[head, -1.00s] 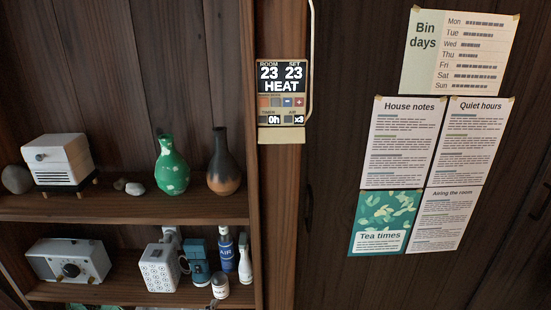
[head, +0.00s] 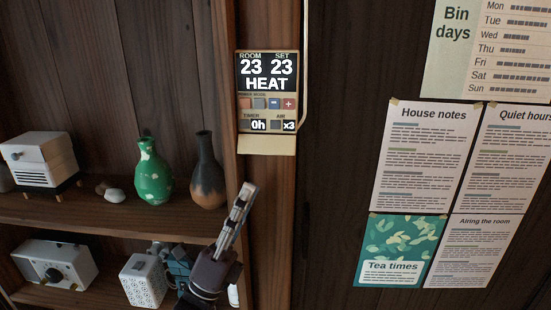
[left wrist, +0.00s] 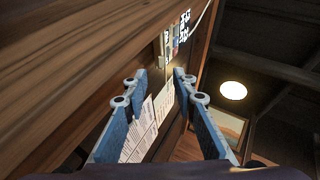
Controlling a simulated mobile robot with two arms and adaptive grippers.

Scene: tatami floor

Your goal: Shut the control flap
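The control panel (head: 267,90) is a beige wall unit on a wooden post. Its screen reads ROOM 23, SET 23, HEAT, with small buttons, a timer 0h and air x3 below. Its flap (head: 267,145) shows as a beige strip at the lower edge and is open, with the buttons uncovered. My left gripper (head: 245,192) is below the panel and slightly left, apart from the flap. The left wrist view shows its two fingers (left wrist: 160,82) spread with nothing between them, and the panel (left wrist: 181,36) beyond them. My right gripper is not in view.
Shelves at left hold a green vase (head: 154,172), a dark vase (head: 206,170), a white radio (head: 55,263) and a speaker (head: 143,282). Paper notices (head: 431,155) hang on the dark wall at right. A pale cord or pipe (head: 304,70) runs beside the panel.

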